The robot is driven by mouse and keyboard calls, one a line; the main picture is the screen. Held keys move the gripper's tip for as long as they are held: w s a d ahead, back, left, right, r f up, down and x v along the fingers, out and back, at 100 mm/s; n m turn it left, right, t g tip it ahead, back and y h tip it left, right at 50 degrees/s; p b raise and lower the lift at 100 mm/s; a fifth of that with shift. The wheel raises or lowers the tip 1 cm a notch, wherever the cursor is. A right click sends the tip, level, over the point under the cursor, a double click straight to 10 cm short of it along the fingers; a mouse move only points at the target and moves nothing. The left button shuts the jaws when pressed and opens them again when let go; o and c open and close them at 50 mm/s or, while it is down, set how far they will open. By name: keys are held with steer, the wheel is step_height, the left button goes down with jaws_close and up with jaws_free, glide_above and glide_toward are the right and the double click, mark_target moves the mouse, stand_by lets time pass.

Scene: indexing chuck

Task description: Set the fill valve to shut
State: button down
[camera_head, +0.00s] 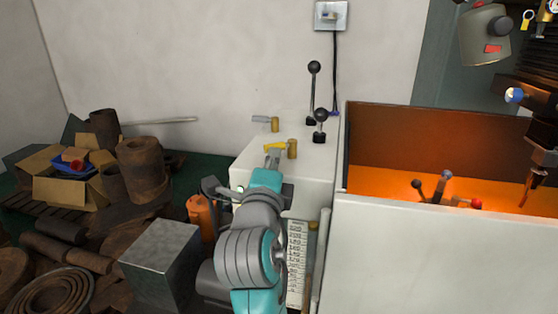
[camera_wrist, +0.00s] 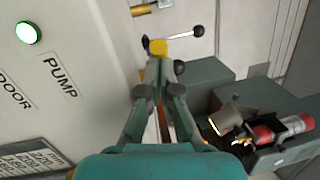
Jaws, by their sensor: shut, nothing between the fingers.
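Two small valves with brass bodies stand on the white cabinet. The nearer valve has a yellow lever handle (camera_head: 275,147) pointing left from its brass body (camera_head: 292,149). The farther valve has a grey handle (camera_head: 261,118) also pointing left. No label shows which is the fill valve. My gripper (camera_head: 271,158) is shut and empty just in front of the yellow handle. In the wrist view, a yellow end (camera_wrist: 158,47) shows just beyond my gripper (camera_wrist: 167,76); whether they touch I cannot tell. Another brass-and-grey valve (camera_wrist: 145,8) is at the top edge.
Two black-knobbed levers (camera_head: 313,68) (camera_head: 320,115) stand right of the valves. An open-topped enclosure (camera_head: 430,225), lit orange inside, is at right. Rusty parts, a cardboard box (camera_head: 62,190) and a metal block (camera_head: 160,255) crowd the left.

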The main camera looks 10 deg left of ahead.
steer(key=shift+w+a, duration=0.15)
steer(key=shift+a, duration=0.35)
stand_by(0.5)
